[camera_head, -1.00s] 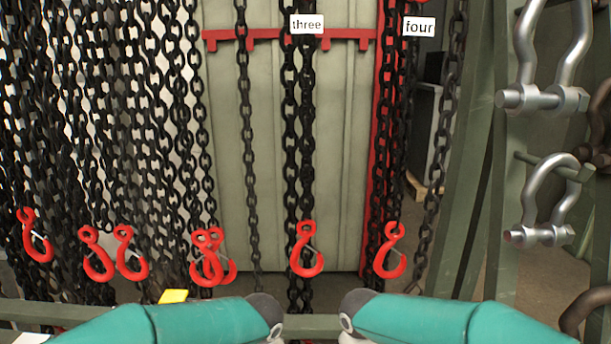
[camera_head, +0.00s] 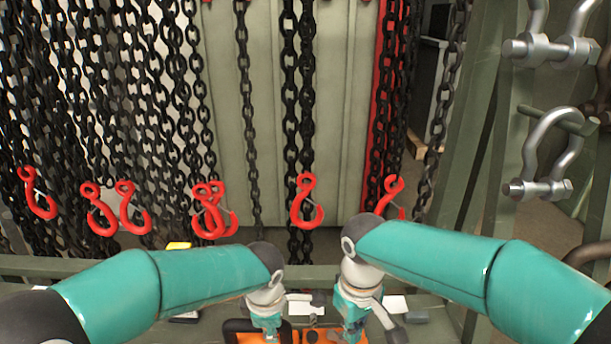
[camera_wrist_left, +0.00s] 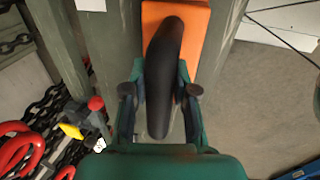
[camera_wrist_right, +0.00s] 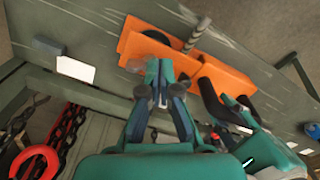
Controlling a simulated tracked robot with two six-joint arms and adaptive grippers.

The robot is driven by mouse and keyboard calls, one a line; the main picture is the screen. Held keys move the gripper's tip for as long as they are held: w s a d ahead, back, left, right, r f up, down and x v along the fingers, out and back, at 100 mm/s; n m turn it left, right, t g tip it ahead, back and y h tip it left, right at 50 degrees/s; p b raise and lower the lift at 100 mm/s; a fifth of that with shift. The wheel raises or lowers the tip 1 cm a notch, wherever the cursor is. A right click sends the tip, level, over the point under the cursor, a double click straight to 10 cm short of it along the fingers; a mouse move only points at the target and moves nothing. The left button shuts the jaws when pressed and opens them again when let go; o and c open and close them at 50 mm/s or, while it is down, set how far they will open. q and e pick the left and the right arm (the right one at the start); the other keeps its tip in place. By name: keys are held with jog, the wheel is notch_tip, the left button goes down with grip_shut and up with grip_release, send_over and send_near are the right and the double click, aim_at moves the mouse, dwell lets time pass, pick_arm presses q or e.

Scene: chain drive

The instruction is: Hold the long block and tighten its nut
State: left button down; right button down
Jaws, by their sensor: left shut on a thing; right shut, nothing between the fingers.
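The long block (camera_wrist_right: 236,73) is orange and lies on a green beam, with a black curved handle (camera_wrist_left: 163,80). In the head view only part of the block (camera_head: 247,338) shows at the bottom edge. My left gripper (camera_wrist_left: 160,92) is shut on the black handle. My right gripper (camera_wrist_right: 158,82) is shut and empty, its fingertips close to the orange block's edge; I cannot tell if they touch it. A threaded rod (camera_wrist_right: 197,35) sticks up from the orange parts beside a dark round part. I cannot make out the nut clearly.
Black chains with red hooks (camera_head: 307,201) hang behind the beam. Silver shackles (camera_head: 545,160) hang at the right. White labels (camera_wrist_right: 75,69) and a yellow piece (camera_head: 178,245) are on or near the green beam. Bare floor shows beyond the beam.

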jog(key=shift+r, duration=0.45)
pick_arm(q)
jog(key=c, duration=0.8)
grip_release()
jog(key=shift+c, duration=0.2)
jog(key=shift+r, duration=0.15)
